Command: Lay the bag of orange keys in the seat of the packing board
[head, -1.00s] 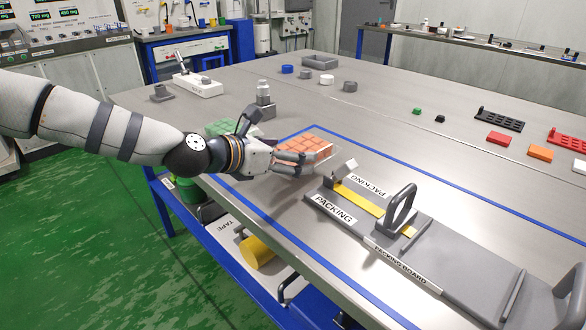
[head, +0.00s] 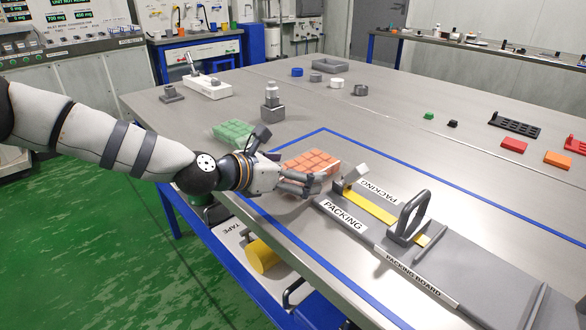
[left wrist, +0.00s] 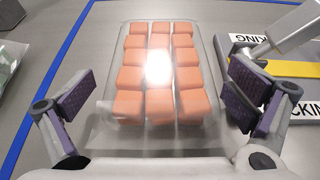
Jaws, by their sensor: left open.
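The bag of orange keys (head: 308,163) is a clear bag with rows of orange blocks, lying inside the blue-taped area. It also shows in the left wrist view (left wrist: 158,75), where its near end lies between my finger pads. My left gripper (head: 312,186) is open at the bag's near side, with one purple-padded finger on each side and neither seen pressing on it. The packing board (head: 463,262) lies to the right, grey, with PACKING labels, a yellow strip (head: 372,206) and an upright handle (head: 410,215). My right gripper is not in view.
A bag of green keys (head: 234,132) lies behind my left wrist. A grey block with a metal weight (head: 271,108) stands beyond it. Black racks (head: 513,128) and red and orange blocks (head: 557,159) sit at the right. The table between is clear.

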